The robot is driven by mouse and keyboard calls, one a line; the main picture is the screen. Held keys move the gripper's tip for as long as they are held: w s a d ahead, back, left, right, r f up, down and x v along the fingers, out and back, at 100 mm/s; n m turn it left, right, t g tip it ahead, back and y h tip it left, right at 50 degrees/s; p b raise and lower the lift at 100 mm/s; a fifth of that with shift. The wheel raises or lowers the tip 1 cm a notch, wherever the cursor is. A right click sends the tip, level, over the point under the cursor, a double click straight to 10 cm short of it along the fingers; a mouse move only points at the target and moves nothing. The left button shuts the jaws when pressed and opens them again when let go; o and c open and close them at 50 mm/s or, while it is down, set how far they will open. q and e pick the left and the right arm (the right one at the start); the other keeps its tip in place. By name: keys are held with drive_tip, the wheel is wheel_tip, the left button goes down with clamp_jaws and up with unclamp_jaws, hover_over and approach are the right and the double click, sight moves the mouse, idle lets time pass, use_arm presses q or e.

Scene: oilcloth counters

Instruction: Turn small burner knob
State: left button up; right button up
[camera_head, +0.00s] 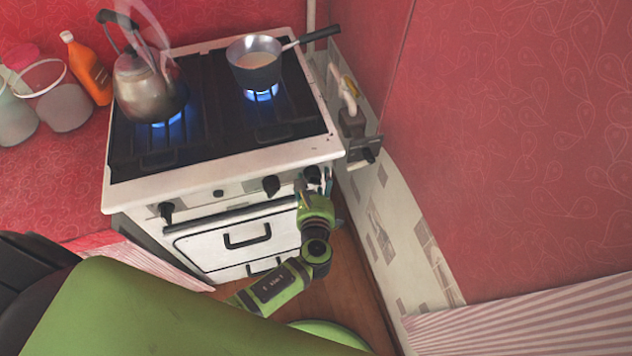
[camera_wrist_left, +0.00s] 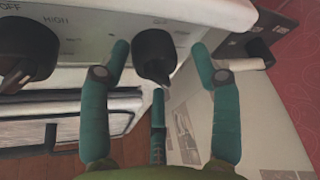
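The white stove (camera_head: 150,195) has black knobs along its front panel. The rightmost knob (camera_head: 312,174) is at the panel's right end; it also shows in the wrist view as a black knob (camera_wrist_left: 155,52). My left gripper (camera_head: 322,186) is in front of it. In the wrist view the teal fingers of my left gripper (camera_wrist_left: 160,50) are spread on both sides of this knob, with visible gaps and nothing gripped. Another knob (camera_head: 271,185) is to the left; I cannot read which burner each knob serves. My right gripper is not in view.
A steaming kettle (camera_head: 146,90) and a saucepan (camera_head: 256,70) stand over blue flames (camera_head: 262,95). The saucepan handle points right. A tiled wall (camera_head: 395,225) and a pipe fitting (camera_head: 352,125) are close to the stove's right side. An orange bottle (camera_head: 88,72) stands left.

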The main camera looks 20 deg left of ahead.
use_arm(q)
drive_tip(key=shift+s, duration=0.15)
drive_tip(key=v, duration=1.2)
idle(0.7)
drive_tip(key=s+a+f+n+g+h, duration=0.1)
drive_tip(key=s+a+f+n+g, duration=0.2)
drive_tip(key=f, duration=0.8)
drive_tip(key=s+a+f+n+g+h, duration=0.15)
drive_tip(key=s+f+g, duration=0.3)
drive_tip(key=f, duration=0.65)
drive_tip(key=s+a+f+n+g+h, duration=0.1)
drive_tip(key=s+a+f+n+g, duration=0.1)
drive_tip(key=s+f+n, duration=0.5)
drive_tip(key=s+a+f+n+g+h, duration=0.1)
drive_tip(key=s+a+f+n+g, duration=0.2)
drive_tip(key=s, duration=1.1)
wheel_tip(320, 180, down, 4)
drive_tip(key=a+n, duration=0.2)
drive_tip(key=n, duration=0.3)
drive_tip(key=shift+w+d+r, duration=0.1)
